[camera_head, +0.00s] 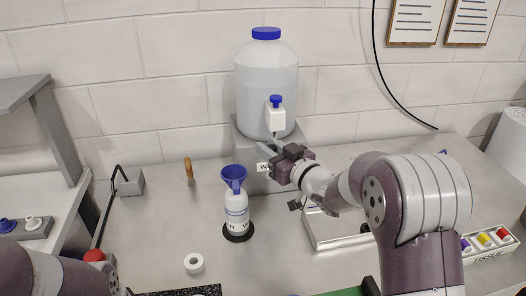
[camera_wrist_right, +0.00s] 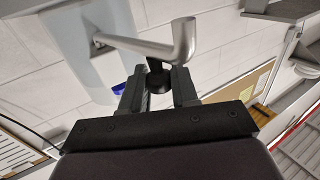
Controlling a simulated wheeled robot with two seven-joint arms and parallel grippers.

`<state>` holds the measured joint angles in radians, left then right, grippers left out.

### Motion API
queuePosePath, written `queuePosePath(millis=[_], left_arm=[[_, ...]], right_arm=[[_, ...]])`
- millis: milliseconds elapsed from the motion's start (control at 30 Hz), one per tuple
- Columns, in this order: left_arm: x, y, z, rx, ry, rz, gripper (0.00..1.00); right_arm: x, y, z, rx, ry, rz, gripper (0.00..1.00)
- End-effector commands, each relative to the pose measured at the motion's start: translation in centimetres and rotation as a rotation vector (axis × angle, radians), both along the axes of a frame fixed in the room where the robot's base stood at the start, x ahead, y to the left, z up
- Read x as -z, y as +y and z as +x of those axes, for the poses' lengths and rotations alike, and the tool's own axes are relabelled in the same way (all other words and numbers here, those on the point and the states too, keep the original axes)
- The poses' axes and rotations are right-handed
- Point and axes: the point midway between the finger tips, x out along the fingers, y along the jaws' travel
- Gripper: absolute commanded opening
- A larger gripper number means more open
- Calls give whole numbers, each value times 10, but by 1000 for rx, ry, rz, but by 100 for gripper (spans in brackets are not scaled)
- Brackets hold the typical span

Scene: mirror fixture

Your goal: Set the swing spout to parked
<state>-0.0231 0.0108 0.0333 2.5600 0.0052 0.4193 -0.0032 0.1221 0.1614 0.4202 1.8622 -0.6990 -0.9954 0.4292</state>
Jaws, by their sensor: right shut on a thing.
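The swing spout (camera_wrist_right: 145,45) is a silver bent pipe in the right wrist view, coming out of the pale container at the upper left. A dark round knob (camera_wrist_right: 157,73) sits just under its bend. My right gripper (camera_wrist_right: 157,84) is shut on this knob, one finger on each side. In the head view my right gripper (camera_head: 274,157) is in front of the large white container (camera_head: 266,75) with a blue cap, and hides most of the spout. A white tap with a blue knob (camera_head: 276,101) is on the container. My left gripper is out of view.
A white bottle (camera_head: 237,212) with a blue funnel (camera_head: 233,174) stands on a dark round base, left of and in front of my right gripper. A tape roll (camera_head: 194,263) lies in front. A shallow tray (camera_head: 322,243) is under my right arm.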

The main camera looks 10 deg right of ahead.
Motion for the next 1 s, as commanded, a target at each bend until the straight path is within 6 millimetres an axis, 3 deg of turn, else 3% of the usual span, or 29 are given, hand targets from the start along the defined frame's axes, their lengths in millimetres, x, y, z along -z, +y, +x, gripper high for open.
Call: queuePosePath(millis=[33, 400, 1000], left_arm=[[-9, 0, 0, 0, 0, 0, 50], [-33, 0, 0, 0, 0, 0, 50], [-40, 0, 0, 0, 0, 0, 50]], right_arm=[[-10, -7, 0, -29, -13, 1, 0], [-10, -35, -5, -256, -15, -1, 0], [-10, -44, -5, -332, -23, -2, 0]])
